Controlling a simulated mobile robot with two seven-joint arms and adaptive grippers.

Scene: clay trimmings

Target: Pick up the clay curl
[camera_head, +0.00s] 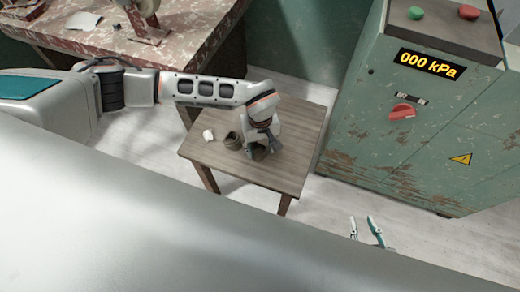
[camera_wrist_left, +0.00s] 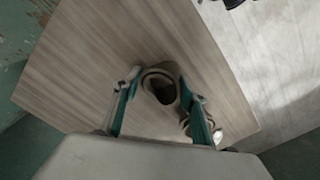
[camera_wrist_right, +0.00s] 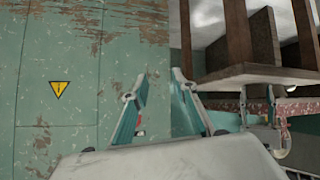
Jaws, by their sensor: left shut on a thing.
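A brown, ring-like clay curl (camera_wrist_left: 152,74) lies between the fingers of my left gripper (camera_wrist_left: 159,80) in the left wrist view. My left gripper is shut on it, low over the small wooden table (camera_head: 295,165). In the head view my gripper (camera_head: 259,150) partly hides this curl. A second, similar brown curl (camera_head: 232,143) stands just left of the gripper; it also shows in the left wrist view (camera_wrist_left: 186,124), partly behind a finger. My right gripper (camera_head: 362,229) is open and empty, away from the table; it also shows in the right wrist view (camera_wrist_right: 160,76).
A small white lump (camera_head: 208,134) lies near the table's left edge. A green, rusty cabinet (camera_head: 370,150) with a pressure display (camera_head: 430,64) and red knob (camera_head: 402,111) stands to the right. A larger worn bench (camera_head: 190,30) is at the back left.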

